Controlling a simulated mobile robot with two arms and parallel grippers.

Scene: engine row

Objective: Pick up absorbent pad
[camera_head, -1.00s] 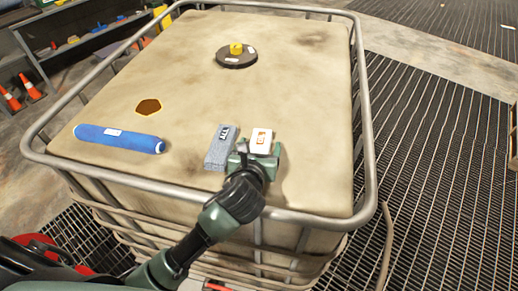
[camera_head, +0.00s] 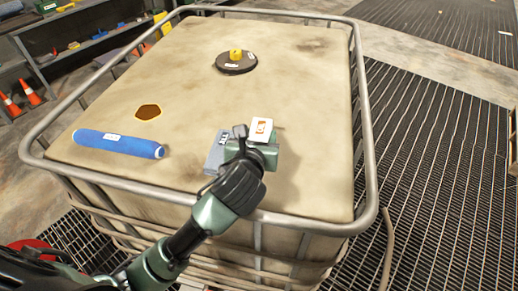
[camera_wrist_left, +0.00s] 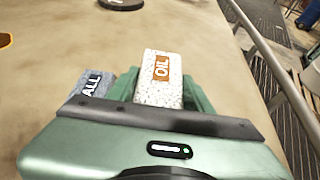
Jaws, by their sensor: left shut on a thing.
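A white pad with an orange "OIL" label (camera_head: 261,130) is between the fingers of my left gripper (camera_head: 258,143), which is shut on it. The wrist view shows the white pad (camera_wrist_left: 162,75) upright between the green fingers. It appears raised a little off the tank top. A grey pad marked "ALL" (camera_head: 214,156) lies just left of the gripper, partly hidden by it; it also shows in the wrist view (camera_wrist_left: 92,84). My right gripper is not in view.
The beige tank top (camera_head: 190,65) has a metal rail (camera_head: 366,140) around it. A blue roll (camera_head: 118,143) lies at left, near a brown hexagonal patch (camera_head: 148,112). The middle is clear.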

